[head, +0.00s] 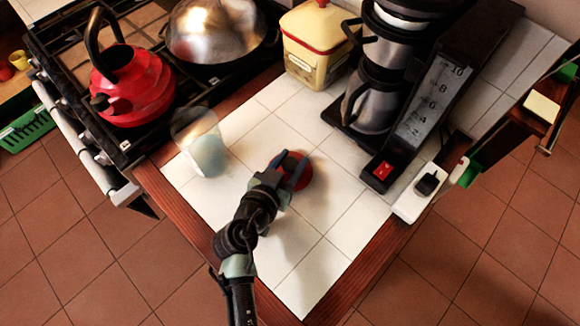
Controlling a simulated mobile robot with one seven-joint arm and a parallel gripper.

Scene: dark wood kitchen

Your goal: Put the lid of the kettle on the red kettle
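The red kettle (132,88) stands on the stove at the upper left, its dark handle arched over the top. A round red lid (303,182) is at the white tiled counter, partly hidden by my gripper. My gripper (289,168) is over the lid, its two fingers apart with red showing between them. I cannot tell whether the fingers touch the lid or its knob.
A clear cup (201,150) with pale blue contents stands on the counter between my gripper and the kettle. A cream canister (316,50), coffee machine (425,100) and metal domed pan (212,30) stand behind. Bare tiles (320,235) lie in front.

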